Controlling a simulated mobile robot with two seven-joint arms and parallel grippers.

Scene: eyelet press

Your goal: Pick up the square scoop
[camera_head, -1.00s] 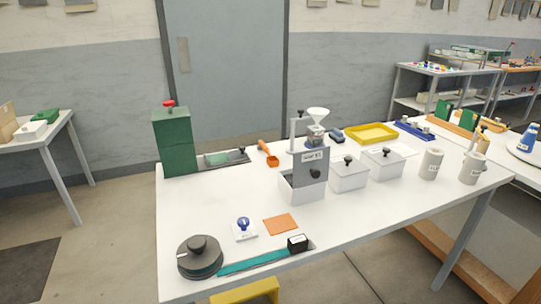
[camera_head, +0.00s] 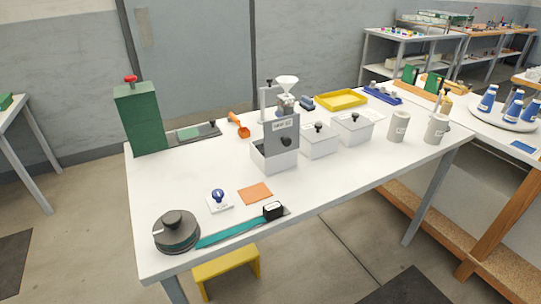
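An orange scoop (camera_head: 239,126) lies on the white table in the camera_head view. Neither of my grippers shows in this view.
A yellow stool (camera_head: 226,264) stands at the front. The table's front right is clear.

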